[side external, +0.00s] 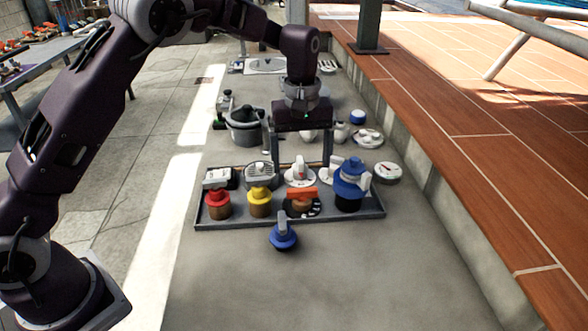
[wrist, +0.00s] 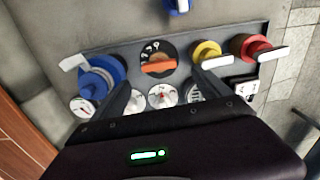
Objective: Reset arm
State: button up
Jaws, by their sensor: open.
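My gripper (side external: 300,158) points down over the back row of a dark panel tray (side external: 290,222), its fingers spread and nothing between them. In the wrist view the open fingers (wrist: 163,92) show over the tray, near white dials. On the tray stand a red knob (side external: 218,197), a yellow knob (side external: 260,195), an orange-handled dial (side external: 301,199) and a large blue valve (side external: 349,185). I cannot tell whether the fingers touch anything.
A loose blue knob (side external: 283,237) lies in front of the tray. A grey pot-like part (side external: 244,125) and several small fittings stand behind. A round gauge (side external: 387,172) sits at the right, near the wooden deck (side external: 480,130).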

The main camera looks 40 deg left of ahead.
jog(key=s+a+r+m+t+h, duration=0.1)
jog(key=s+r+m, duration=0.1)
jog(key=s+r, duration=0.6)
jog(key=s+a+r+m+t, duration=0.2)
jog(key=s+r, duration=0.5)
jog(key=s, duration=0.1)
jog(key=s+f+m+t, duration=0.1)
jog(key=s+m, duration=0.1)
jog(key=s, duration=0.6)
jog(key=s+a+f+m+t+y, duration=0.1)
jog(key=s+m, duration=0.2)
jog(key=s, duration=0.5)
jog(key=shift+s+m+t, duration=0.3)
jog(key=shift+s, duration=0.1)
